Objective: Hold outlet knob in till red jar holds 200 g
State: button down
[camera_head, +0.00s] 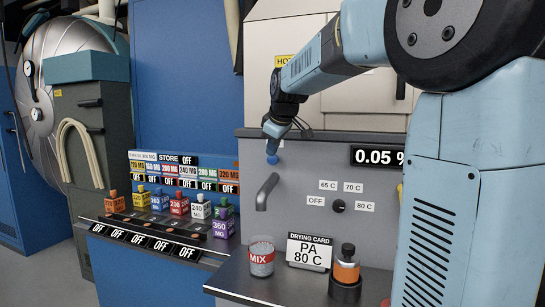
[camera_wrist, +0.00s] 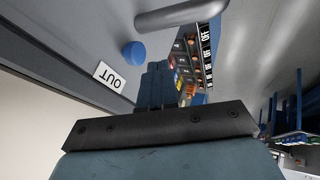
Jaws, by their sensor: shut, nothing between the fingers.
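The blue outlet knob (camera_head: 272,159) sits on the grey panel above the metal spout (camera_head: 266,192). In the wrist view the knob (camera_wrist: 134,54) is beside the "OUT" label (camera_wrist: 109,76), left of my fingertips. My gripper (camera_head: 275,134) is shut and empty, its tips just above the knob in the head view. Its closed fingers also show in the wrist view (camera_wrist: 158,82). A gap shows between fingers and knob there; the knob looks not pressed by them. The clear jar with a red "MIX" band (camera_head: 261,257) stands below the spout and holds pale grainy material.
The drying card (camera_head: 309,252) reads "PA 80 C". A dark-capped orange bottle (camera_head: 346,264) stands right of it. A display (camera_head: 378,157) reads 0.05 %. A selector dial (camera_head: 338,206) is on the panel. Several coloured bottles (camera_head: 180,203) stand on the left bench.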

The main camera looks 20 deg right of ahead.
jog(key=v, duration=0.5)
jog(key=shift+s+r, duration=0.25)
jog(key=shift+r, duration=0.05)
jog(key=s+f+m, duration=0.3)
jog(key=s+f, duration=0.3)
jog(key=s, duration=0.4)
jog(key=s+f+m+g, duration=0.1)
jog(key=s+f+m, duration=0.2)
jog(key=s+f, duration=0.3)
jog(key=s+f+m, duration=0.3)
jog(key=s+f, duration=0.4)
jog(key=s, duration=0.7)
jog(key=shift+m+g, duration=0.3)
jog(key=shift+g, duration=0.1)
